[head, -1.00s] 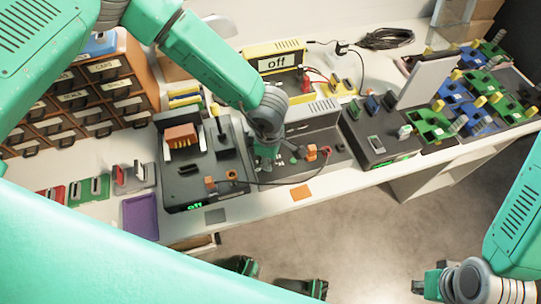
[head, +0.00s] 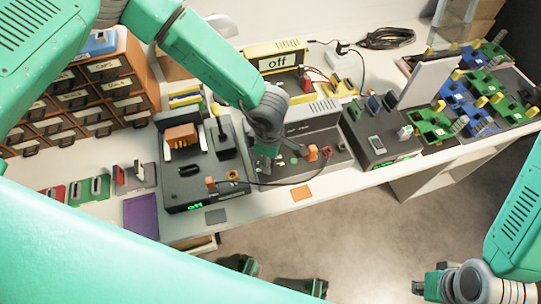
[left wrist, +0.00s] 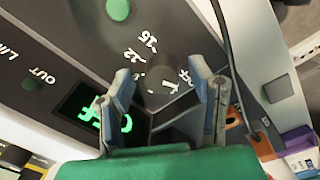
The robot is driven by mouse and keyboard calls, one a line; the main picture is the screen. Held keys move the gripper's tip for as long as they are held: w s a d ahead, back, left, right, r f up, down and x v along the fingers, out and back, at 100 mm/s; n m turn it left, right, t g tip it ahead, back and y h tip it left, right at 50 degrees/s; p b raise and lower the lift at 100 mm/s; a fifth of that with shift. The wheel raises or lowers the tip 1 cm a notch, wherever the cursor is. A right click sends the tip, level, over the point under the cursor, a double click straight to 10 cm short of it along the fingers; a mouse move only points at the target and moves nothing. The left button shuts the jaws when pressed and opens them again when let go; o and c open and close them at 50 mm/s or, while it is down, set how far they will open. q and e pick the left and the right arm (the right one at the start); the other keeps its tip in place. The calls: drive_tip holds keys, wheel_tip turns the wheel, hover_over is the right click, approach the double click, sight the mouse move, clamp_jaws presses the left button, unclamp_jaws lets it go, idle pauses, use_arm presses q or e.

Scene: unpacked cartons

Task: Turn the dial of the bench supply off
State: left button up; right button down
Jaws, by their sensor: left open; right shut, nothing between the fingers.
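The bench supply (head: 316,118) is a grey-topped box with a dark front panel in the middle of the bench. My left gripper (head: 268,163) is over that panel in the head view and covers part of it. In the left wrist view, the dark dial (left wrist: 160,74) lies between the spread fingers of the left gripper (left wrist: 158,66), with scale marks 12, 15 and OFF around it. I cannot tell whether the fingers touch it. A display (left wrist: 102,116) shows green characters, partly hidden by one finger. My right gripper (head: 430,284) is shut and empty, low at the right.
A black unit (head: 182,186) with a green "off" display stands left of the supply, with a cable running across. A charger box (head: 376,145) is at the right. An orange pad (head: 301,193) lies at the bench's front edge.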

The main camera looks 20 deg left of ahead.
use_arm(q)
wheel_tip(320, 180, up, 12)
drive_tip(key=shift+s+f, duration=0.15)
drive_tip(key=shift+f, duration=0.05)
idle(0.4)
